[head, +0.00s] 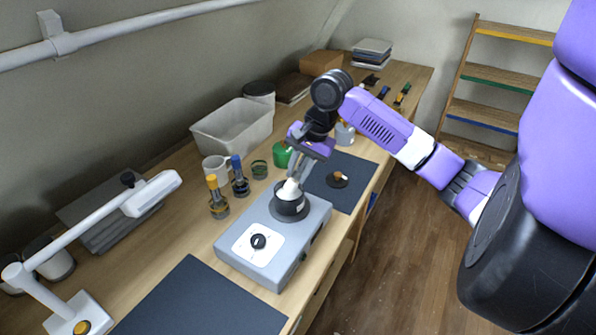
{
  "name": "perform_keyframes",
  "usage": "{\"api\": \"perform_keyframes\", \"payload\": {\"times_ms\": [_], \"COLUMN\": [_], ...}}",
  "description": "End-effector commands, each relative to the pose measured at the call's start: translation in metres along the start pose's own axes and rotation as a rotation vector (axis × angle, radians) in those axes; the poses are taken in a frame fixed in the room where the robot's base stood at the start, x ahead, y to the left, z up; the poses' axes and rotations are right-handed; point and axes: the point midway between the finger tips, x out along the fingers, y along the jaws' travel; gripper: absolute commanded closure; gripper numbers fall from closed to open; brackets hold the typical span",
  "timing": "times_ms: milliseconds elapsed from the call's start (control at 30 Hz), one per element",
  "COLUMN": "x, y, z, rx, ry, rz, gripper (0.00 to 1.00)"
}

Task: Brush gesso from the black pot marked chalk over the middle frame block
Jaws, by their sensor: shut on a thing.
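A black pot (289,206) with a pale label patch stands on the round plate of a grey heater (265,240). I cannot read its marking. My gripper (298,166) is directly above the pot and points down. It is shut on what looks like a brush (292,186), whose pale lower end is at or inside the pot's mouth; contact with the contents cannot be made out. The gripper hides most of the brush. I cannot make out the middle frame block in this view.
A dark mat (356,171) behind the heater holds a black disc with a brown knob (338,179). A green pot (282,154), two bottles (218,200), a mug (215,167) and a grey bin (233,129) stand close by. The front dark mat (200,305) is clear. A white lamp arm (105,215) is at left.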

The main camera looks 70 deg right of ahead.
Motion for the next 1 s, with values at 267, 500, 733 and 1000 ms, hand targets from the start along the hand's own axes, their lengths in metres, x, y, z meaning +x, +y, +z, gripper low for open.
{"api": "perform_keyframes", "payload": {"times_ms": [267, 500, 733, 1000], "x": [-0.024, -0.041, -0.052, -0.05], "y": [-0.008, -0.013, -0.016, -0.015], "z": [0.002, 0.003, 0.004, 0.003], "rx": [-0.001, 0.0, 0.0, 0.0], "ry": [0.0, 0.0, 0.0, 0.001], "rz": [-0.002, -0.003, -0.002, -0.002], "gripper": [1.0, 1.0, 1.0, 1.0]}}
